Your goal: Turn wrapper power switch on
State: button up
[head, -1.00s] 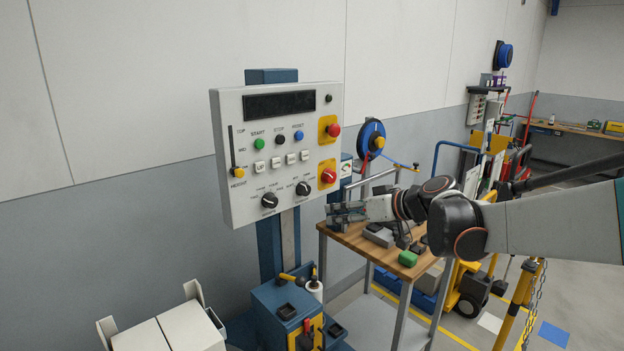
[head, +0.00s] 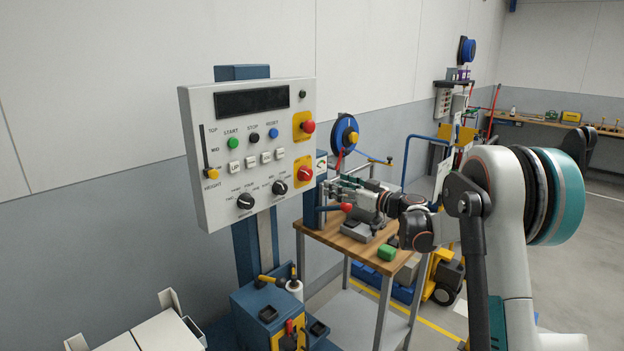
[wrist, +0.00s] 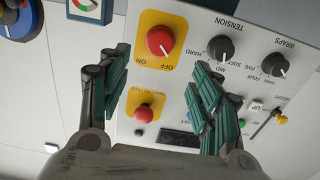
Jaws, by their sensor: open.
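The wrapper power switch is a red rotary knob (head: 304,174) on a yellow plate at the lower right of the grey control panel (head: 222,191). In the wrist view the knob (wrist: 160,41) shows upside down with OFF and ON lettering; its white mark appears to point toward OFF. My gripper (head: 328,189) is just right of the panel's edge in the head view. In the wrist view my gripper (wrist: 161,62) is open and empty, its fingers on either side of the knob in the picture. I see no contact with the knob.
A red emergency button (head: 308,126) on its own yellow plate sits above the switch, and black dials (head: 279,187) sit to its left. A wooden-topped table (head: 345,240) with a green block (head: 387,252) stands below my gripper. A blue reel (head: 344,132) hangs behind.

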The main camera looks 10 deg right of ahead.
aim_at(309, 175)
jog(key=b+x, duration=0.2)
jog(key=x, duration=0.9)
jog(key=shift+w+a, duration=0.1)
jog(key=shift+w, duration=0.05)
jog(key=c, duration=1.1)
